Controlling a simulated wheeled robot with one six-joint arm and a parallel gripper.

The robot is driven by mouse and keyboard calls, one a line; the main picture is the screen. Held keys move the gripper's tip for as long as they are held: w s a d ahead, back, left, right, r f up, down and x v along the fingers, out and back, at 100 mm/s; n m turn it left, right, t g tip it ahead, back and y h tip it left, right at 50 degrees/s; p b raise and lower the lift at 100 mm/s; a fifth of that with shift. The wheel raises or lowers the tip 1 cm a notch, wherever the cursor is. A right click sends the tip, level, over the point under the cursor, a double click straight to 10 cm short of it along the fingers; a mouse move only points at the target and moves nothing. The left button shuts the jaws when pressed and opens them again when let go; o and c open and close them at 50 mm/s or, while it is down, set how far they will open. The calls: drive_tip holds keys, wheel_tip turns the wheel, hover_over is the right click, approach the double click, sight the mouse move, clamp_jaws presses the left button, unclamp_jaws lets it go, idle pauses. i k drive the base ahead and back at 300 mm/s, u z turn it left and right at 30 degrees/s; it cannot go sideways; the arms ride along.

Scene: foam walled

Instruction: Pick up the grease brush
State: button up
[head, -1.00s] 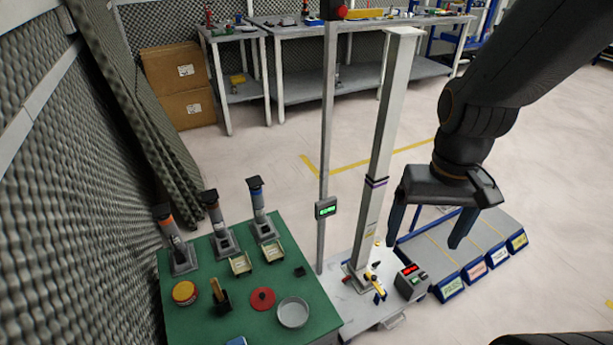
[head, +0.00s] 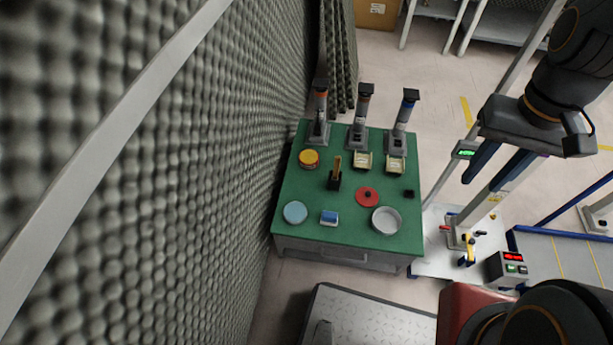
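What looks like the grease brush (head: 337,166) stands upright with its tan handle up in a small dark holder (head: 334,182), near the middle of the green-topped bench (head: 310,218). It is small in the head view, and its bristles are hidden. My gripper (head: 492,176) hangs to the right of the bench, well apart from the brush. Its two dark blue fingers are spread, with nothing between them.
Around the brush are a yellow-orange tin (head: 309,158), a red disc (head: 367,197), a metal dish (head: 386,220), a light blue disc (head: 295,212) and a blue block (head: 329,218). Several dispensers (head: 360,128) line the back. A foam wall (head: 150,170) borders the left; a post rises at right.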

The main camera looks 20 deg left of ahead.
sight(335, 174)
drive_tip(key=u, duration=0.1)
drive_tip(key=k, duration=0.3)
drive_tip(key=u, duration=0.7)
drive_tip(key=i, duration=0.5)
drive_tip(key=z, duration=0.05)
drive_tip(key=k, duration=0.5)
drive_tip(key=u, duration=2.25)
drive_tip(key=k, duration=1.35)
drive_tip(key=z, duration=1.45)
drive_tip(key=i, duration=0.5)
drive_tip(key=z, duration=0.1)
